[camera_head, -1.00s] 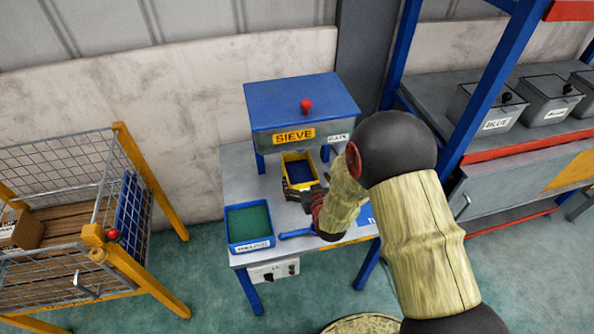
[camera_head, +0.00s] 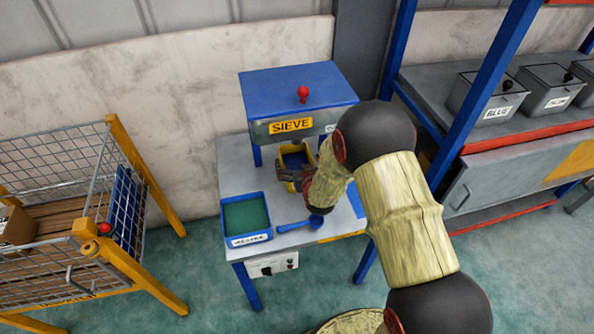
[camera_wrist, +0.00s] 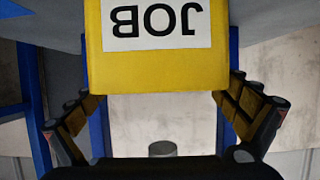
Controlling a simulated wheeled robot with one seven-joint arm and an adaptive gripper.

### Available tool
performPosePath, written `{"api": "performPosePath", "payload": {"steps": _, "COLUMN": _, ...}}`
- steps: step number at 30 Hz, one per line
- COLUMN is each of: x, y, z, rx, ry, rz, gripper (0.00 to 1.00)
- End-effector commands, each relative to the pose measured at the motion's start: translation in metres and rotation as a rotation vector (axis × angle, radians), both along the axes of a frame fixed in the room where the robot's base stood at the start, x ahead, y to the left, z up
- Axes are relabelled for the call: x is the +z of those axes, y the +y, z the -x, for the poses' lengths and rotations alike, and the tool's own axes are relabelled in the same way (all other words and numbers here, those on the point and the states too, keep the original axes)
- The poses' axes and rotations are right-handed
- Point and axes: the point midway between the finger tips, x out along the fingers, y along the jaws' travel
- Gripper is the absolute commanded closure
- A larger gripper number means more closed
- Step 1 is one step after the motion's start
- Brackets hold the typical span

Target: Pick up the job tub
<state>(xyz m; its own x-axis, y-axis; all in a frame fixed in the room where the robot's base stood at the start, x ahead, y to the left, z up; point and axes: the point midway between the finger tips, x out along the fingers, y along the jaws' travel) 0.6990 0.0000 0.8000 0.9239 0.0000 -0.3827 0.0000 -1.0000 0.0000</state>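The job tub (camera_head: 294,160) is a yellow open-topped box with a dark inside. It stands at the front of the sieve opening in the head view, partly hidden by my gripper (camera_head: 289,180). In the wrist view the yellow tub (camera_wrist: 157,68) fills the top middle, its white JOB label upside down. My gripper (camera_wrist: 160,108) has one finger on each side near the tub's edge. The fingers are set wide apart, with the tub in line between them. Whether the pads press on its walls cannot be told.
The blue sieve (camera_head: 298,95) with a red knob stands over the tub. A blue tray (camera_head: 228,241) with a green inside and a blue scoop (camera_head: 299,224) are on the bench. A mesh cage (camera_head: 60,172) is at left; a rack with grey bins (camera_head: 487,100) is at right.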

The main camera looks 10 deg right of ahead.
Motion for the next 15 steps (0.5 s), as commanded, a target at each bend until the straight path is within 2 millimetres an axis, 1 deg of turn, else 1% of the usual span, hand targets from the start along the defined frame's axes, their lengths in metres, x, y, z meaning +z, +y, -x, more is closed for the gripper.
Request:
{"api": "performPosePath", "payload": {"steps": 2, "x": 0.0, "y": 0.0, "z": 0.0002, "rx": 0.0, "ry": 0.0, "rz": 0.0, "gripper": 0.06}}
{"api": "performPosePath", "payload": {"steps": 15, "x": -0.0002, "y": 0.0, "z": 0.0004, "rx": 0.0, "ry": 0.0, "rz": 0.0, "gripper": 0.31}}
